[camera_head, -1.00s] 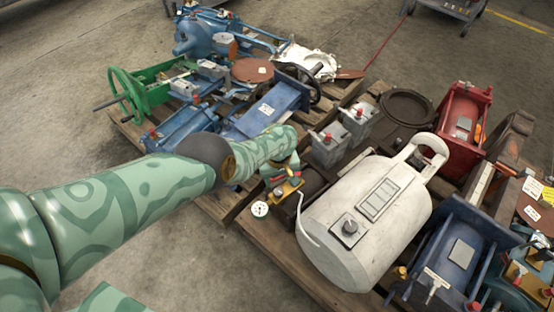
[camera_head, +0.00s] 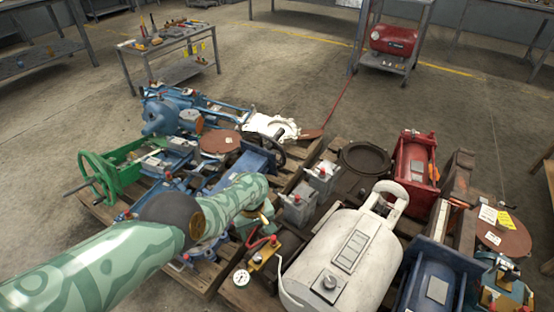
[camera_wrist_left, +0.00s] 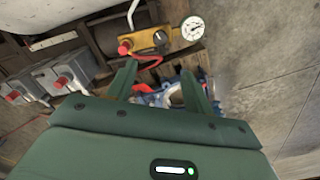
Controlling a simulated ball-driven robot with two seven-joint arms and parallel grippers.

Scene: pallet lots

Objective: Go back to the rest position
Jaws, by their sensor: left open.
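My left arm comes in from the left in the head view, and its gripper (camera_head: 262,216) hangs over the pallet load, partly hidden by my forearm. In the left wrist view the two green fingers (camera_wrist_left: 158,78) are apart with nothing held between them. Beyond them are a yellow valve block (camera_wrist_left: 160,40) with a red knob and a round white gauge (camera_wrist_left: 193,28). The gauge also shows in the head view (camera_head: 241,278), below the gripper. My right gripper is in neither view.
A white tank (camera_head: 340,255) and grey boxes (camera_head: 298,208) with red-topped fittings stand right of my gripper. Blue machinery and a green handwheel (camera_head: 100,178) lie left. A red motor (camera_head: 414,160) stands further right. A tool cart (camera_head: 170,55) is behind, with open floor between.

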